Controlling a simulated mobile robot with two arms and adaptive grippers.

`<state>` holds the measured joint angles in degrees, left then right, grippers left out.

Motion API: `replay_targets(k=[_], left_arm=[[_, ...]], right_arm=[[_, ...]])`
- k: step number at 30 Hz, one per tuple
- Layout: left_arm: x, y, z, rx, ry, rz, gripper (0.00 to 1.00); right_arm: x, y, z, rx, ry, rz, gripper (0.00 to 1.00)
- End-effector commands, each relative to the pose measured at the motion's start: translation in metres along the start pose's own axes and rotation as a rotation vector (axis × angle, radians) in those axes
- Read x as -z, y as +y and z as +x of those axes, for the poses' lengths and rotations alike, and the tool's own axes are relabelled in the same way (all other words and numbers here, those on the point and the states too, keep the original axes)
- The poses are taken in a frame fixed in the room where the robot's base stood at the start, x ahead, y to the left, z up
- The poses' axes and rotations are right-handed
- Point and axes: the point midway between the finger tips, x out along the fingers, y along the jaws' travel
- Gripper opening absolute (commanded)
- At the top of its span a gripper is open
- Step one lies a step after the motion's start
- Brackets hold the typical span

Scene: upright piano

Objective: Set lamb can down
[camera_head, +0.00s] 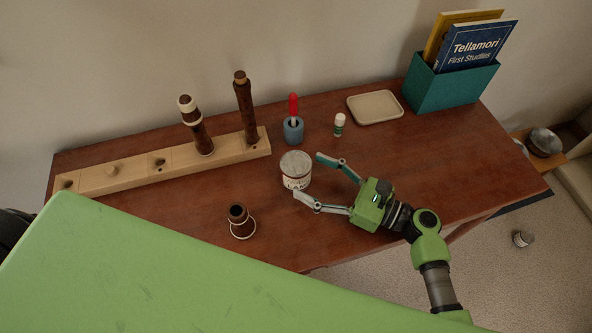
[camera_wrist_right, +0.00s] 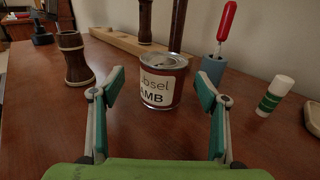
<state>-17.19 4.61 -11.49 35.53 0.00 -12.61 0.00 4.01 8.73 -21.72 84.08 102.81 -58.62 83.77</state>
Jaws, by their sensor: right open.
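The lamb can (camera_head: 296,171), a short tin with a white and dark red label and a metal lid, stands upright on the brown wooden table (camera_head: 400,155). In the right wrist view the can (camera_wrist_right: 163,82) stands just past the fingertips, centred between them, with "AMB" readable on its label. My right gripper (camera_head: 306,176) is open, its two fingers spread on the near right side of the can. The fingers also show open in the right wrist view (camera_wrist_right: 160,95), with no visible contact on the can. My left gripper is not in view.
Behind the can are a wooden peg rack (camera_head: 130,172) with dark wooden pieces, a blue holder (camera_head: 293,131) with a red-handled tool, and a small white-green tube (camera_head: 339,125). A dark wooden piece (camera_head: 241,222) stands front left. A tray (camera_head: 375,107) and teal book box (camera_head: 450,86) are back right.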

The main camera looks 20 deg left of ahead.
Motion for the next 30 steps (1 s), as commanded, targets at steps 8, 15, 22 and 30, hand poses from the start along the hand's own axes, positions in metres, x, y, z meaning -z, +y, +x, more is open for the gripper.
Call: replay_targets(k=[8, 15, 22, 30], left_arm=[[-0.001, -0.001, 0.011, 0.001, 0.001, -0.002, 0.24], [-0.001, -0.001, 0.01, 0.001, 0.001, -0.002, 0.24], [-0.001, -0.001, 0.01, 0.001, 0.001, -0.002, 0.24], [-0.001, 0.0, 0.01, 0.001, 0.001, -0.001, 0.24]], right_arm=[[-0.002, -0.005, 0.04, -0.002, -0.003, 0.0, 0.68], [-0.003, -0.005, 0.045, -0.001, -0.001, 0.001, 0.68], [-0.002, -0.005, 0.044, -0.001, -0.001, 0.001, 0.16], [-0.004, -0.005, 0.044, -0.001, -0.003, 0.0, 0.12]])
